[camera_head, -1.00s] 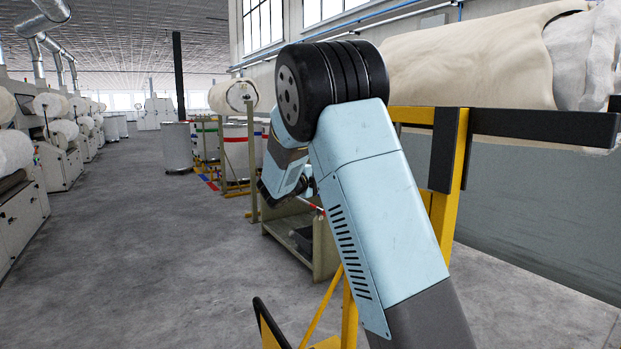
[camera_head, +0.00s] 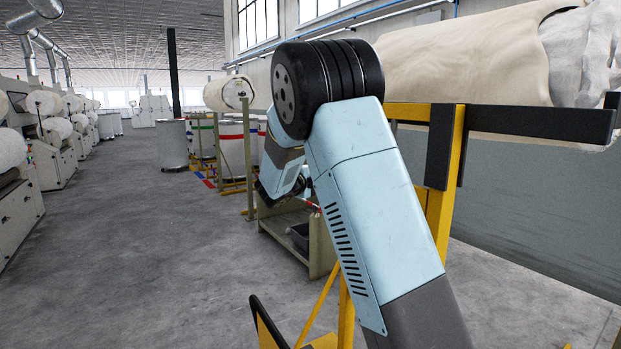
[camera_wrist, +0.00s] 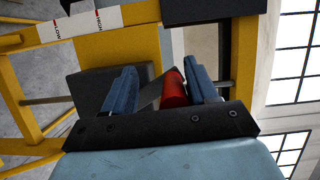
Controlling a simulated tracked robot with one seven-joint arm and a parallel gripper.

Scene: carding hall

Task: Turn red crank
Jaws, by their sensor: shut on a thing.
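The crank's red handle (camera_wrist: 174,90) shows in the wrist view, between the two blue fingers of my gripper (camera_wrist: 160,70). The handle is close against the right finger, and a dark grey arm (camera_wrist: 150,92) of the crank slants up beside it. My gripper is shut on the red crank. In the head view only a small red bit (camera_head: 314,207) shows beside my arm. There my gripper is mostly hidden behind my arm.
A yellow frame (camera_wrist: 88,50) with a white label (camera_wrist: 95,24) stands close to my gripper. In the head view a yellow post (camera_head: 447,190) and dark bar (camera_head: 540,122) stand at right, by a large cloth roll (camera_head: 460,65). Grey floor (camera_head: 130,240) at left is clear.

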